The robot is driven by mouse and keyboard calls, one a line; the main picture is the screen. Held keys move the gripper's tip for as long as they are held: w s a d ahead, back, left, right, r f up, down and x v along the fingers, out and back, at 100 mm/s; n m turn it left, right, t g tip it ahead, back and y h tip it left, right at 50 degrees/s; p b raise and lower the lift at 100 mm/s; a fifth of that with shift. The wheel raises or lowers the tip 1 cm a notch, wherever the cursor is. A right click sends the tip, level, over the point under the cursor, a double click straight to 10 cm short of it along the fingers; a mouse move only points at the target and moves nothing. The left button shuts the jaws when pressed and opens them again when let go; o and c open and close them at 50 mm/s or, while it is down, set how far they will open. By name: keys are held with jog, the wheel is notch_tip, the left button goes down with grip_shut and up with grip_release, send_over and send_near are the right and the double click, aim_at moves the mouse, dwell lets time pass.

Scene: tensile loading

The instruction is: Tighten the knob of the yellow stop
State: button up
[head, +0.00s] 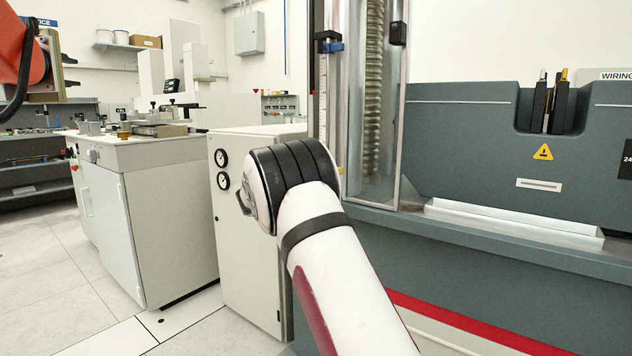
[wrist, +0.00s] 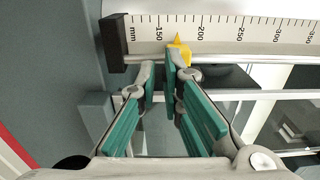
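The yellow stop (wrist: 181,52) shows in the wrist view as a yellow pointer at the scale's edge, between the 150 and 200 marks. Its lower part is partly behind my right fingertip, and I cannot make out its knob. My gripper (wrist: 160,78), with green pads, has its fingertips a small gap apart just below the scale. The right fingertip overlaps the stop in the picture; I cannot tell whether they touch. I see nothing held between the pads. In the head view, my arm hides the gripper, and a small yellow bit (head: 340,170) shows beside the frame.
The millimetre scale (wrist: 245,25) runs across the top of the wrist view, with a black end block (wrist: 112,43) at its left. A metal rod (wrist: 265,94) runs below it. The grey testing machine (head: 460,140) fills the right of the head view; a white cabinet (head: 245,240) stands left.

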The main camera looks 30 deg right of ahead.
jog(key=o, duration=0.7)
jog(key=shift+w+a, duration=0.1)
jog(key=v, duration=1.2)
